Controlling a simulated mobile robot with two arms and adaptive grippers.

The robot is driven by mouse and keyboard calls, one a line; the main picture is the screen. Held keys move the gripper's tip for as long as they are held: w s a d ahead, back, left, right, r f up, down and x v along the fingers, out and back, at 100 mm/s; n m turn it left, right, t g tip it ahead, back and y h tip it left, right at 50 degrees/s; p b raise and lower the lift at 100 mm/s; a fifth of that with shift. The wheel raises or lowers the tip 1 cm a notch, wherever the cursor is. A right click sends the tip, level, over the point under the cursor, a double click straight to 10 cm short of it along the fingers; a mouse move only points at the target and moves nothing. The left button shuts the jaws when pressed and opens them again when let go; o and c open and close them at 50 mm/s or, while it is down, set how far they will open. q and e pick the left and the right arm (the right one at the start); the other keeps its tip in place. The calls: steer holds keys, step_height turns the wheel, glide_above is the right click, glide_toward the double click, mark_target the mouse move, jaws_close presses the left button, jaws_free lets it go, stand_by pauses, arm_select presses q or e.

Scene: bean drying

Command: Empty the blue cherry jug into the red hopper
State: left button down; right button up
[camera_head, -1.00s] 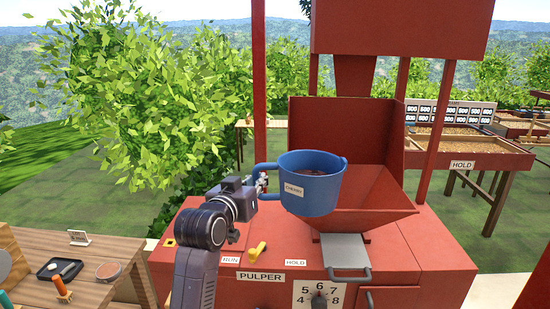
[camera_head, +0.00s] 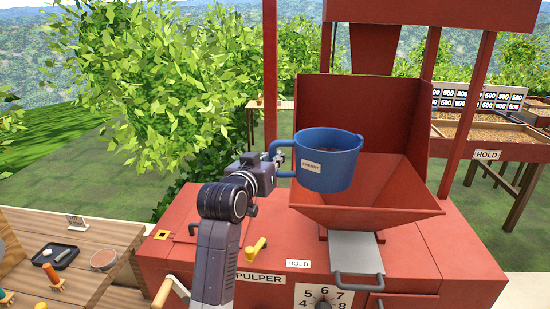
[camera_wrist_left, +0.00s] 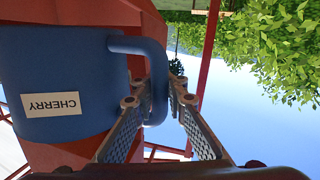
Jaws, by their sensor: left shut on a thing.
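The blue cherry jug (camera_head: 342,172) with a CHERRY label is upright, held over the left part of the red hopper (camera_head: 415,210). Reddish-brown contents just show inside its rim. My left gripper (camera_head: 280,160) is shut on the jug's handle at its left side. In the left wrist view the jug (camera_wrist_left: 55,75) appears upside down, with its handle between the fingers of my left gripper (camera_wrist_left: 158,95). The hopper's sloping bowl is partly hidden behind the jug. My right gripper is not in view.
The hopper sits on a red pulper (camera_head: 215,262) with a yellow lever (camera_head: 256,249) and a grey slide plate (camera_head: 356,254) in front. A wooden table (camera_head: 60,240) with small tools stands left. Drying beds (camera_head: 495,145) stand behind at right. Red posts flank the hopper.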

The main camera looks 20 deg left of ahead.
arm_select(q)
steer(key=shift+s+a+r+m+p, duration=0.15)
steer(key=shift+r+m+p, duration=0.35)
steer(key=shift+r+p, duration=0.45)
steer(key=shift+a+r+m+g+p, duration=0.15)
steer(key=shift+r+m+g+p, duration=0.25)
steer(key=shift+r+p, duration=0.55)
step_height(320, 180, up, 8)
steer(key=m+g+y+p, duration=0.25)
steer(key=m+p, duration=0.25)
steer(key=p, duration=0.5)
glide_above(269, 146)
steer(key=w+d, duration=0.3)
steer(key=shift+w+r+t+y, duration=0.15)
steer(key=shift+w+t+y, duration=0.1)
steer(key=shift+y, duration=0.2)
